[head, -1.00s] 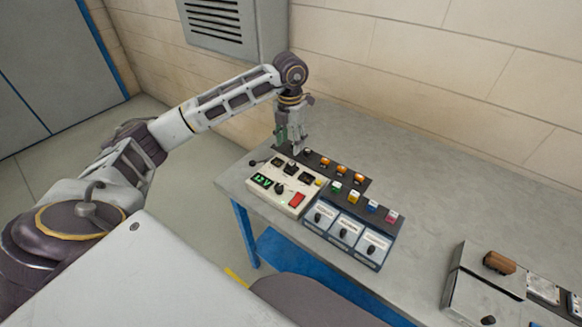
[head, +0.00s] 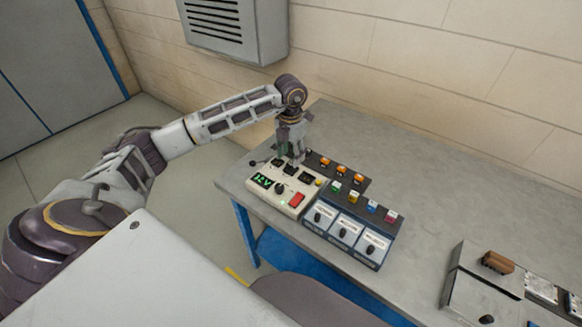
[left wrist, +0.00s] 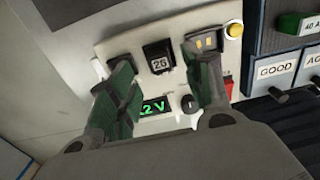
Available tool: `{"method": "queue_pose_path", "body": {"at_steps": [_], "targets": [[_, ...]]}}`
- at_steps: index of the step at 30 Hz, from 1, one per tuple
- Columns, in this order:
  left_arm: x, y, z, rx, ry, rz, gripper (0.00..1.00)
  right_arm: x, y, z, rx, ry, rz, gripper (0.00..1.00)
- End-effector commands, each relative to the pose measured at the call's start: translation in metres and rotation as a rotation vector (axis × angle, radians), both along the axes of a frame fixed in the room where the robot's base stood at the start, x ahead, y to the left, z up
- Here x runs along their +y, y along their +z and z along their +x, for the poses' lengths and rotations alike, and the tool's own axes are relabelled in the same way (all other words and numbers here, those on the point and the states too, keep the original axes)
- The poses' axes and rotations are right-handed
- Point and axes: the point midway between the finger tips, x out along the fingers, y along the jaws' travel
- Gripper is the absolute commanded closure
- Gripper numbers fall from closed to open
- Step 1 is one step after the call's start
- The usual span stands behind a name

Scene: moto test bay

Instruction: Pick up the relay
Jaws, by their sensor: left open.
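The relay (left wrist: 158,58) is a small black block marked "26" on the cream tester panel (left wrist: 185,22). In the left wrist view it lies between and beyond my finger tips. In the head view the relay (head: 290,169) is a small dark block near the panel's back edge. My left gripper (head: 291,155) points down just above it, open and empty; its green-padded fingers (left wrist: 157,62) show on either side in the left wrist view. I cannot tell whether the fingers touch anything. My right gripper is not in view.
The panel has a green display (head: 262,181), a knob and a red switch (head: 297,199). A dark unit (head: 345,232) with several labelled knobs and coloured parts adjoins it. A grey box (head: 478,285) with a brown handle is at the right. The table's middle (head: 440,190) is clear.

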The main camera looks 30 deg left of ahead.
Motion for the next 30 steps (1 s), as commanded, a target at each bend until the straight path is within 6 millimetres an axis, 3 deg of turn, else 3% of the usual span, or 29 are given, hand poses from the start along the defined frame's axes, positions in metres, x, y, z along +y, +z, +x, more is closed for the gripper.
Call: {"method": "queue_pose_path", "body": {"at_steps": [12, 27, 30], "targets": [[-0.001, -0.040, 0.002, 0.000, 0.001, 0.000, 0.50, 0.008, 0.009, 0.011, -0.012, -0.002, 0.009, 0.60], [-0.001, -0.042, 0.002, -0.001, 0.000, 0.000, 0.50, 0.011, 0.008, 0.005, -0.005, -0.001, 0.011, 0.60], [-0.001, -0.042, 0.002, -0.001, 0.000, 0.000, 0.62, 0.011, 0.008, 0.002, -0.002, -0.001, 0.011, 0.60]]}}
